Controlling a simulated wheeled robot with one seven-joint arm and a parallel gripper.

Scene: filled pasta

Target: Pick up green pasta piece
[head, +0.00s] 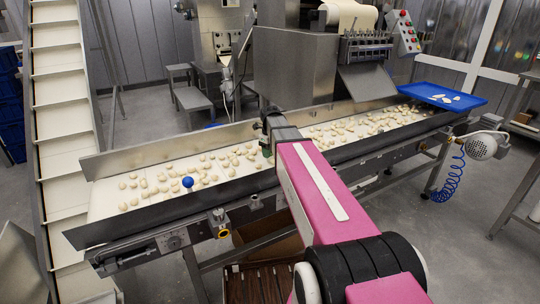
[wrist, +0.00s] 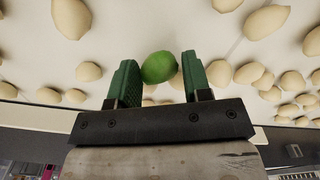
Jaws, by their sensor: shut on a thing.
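The green pasta piece (wrist: 159,67) is a small, smooth, rounded oval between the fingertips of my gripper (wrist: 161,68) in the wrist view. My gripper has two green fingers and is shut on the piece. Pale pasta lies around and behind it. In the head view my gripper (head: 267,150) is over the middle of the belt, at the end of my pink arm. The green piece cannot be made out there, and my arm hides part of the belt.
The white conveyor belt (head: 104,204) carries many scattered pale pasta pieces and has raised metal side walls. A blue ball (head: 187,182) shows near its front wall. A blue tray (head: 465,101) is at the far right end. A metal machine (head: 295,65) stands behind the belt.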

